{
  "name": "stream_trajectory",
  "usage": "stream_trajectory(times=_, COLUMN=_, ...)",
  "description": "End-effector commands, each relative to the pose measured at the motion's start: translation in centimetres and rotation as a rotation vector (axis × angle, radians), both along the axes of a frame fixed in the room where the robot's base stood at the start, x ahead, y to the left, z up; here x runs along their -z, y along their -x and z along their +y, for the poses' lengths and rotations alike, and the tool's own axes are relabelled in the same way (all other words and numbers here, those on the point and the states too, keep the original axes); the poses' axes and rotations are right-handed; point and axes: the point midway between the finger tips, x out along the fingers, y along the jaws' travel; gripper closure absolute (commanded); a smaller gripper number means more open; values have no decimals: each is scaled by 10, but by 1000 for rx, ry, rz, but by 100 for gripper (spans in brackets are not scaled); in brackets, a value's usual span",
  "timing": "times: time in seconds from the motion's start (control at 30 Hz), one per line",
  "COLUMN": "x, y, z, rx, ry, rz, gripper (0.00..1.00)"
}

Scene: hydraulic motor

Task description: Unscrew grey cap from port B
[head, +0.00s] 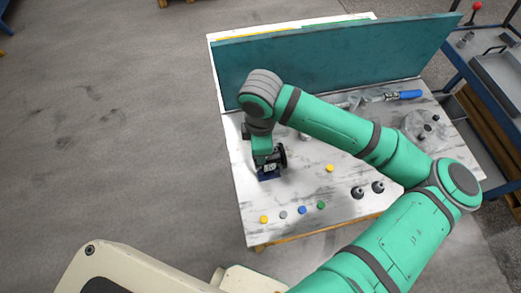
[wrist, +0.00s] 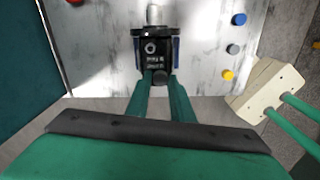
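The hydraulic motor (wrist: 152,47) is a dark block with a flange and a pale shaft, with white lettering on its face too small to read. It stands on the table and shows partly under my arm in the head view (head: 268,174). A dark grey round piece (wrist: 160,77), perhaps the grey cap, is at its near end. My gripper (wrist: 160,80) has its two green fingers on either side of this piece. I cannot tell whether they touch it. In the head view my gripper (head: 264,158) is down at the motor. The port letter is not legible.
Loose yellow (head: 263,219), grey (head: 283,214), blue (head: 302,210) and green (head: 321,205) caps lie along the table's front edge. Another yellow piece (head: 330,168) lies farther in. A teal panel (head: 335,60) stands behind.

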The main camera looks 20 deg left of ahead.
Motion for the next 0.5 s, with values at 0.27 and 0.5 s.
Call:
stream_trajectory(times=0.27, x=0, y=0, z=0, rx=-1, ry=0, rz=0, gripper=100)
stream_trajectory(times=0.5, x=0, y=0, z=0, rx=-165, ry=0, rz=0, gripper=100)
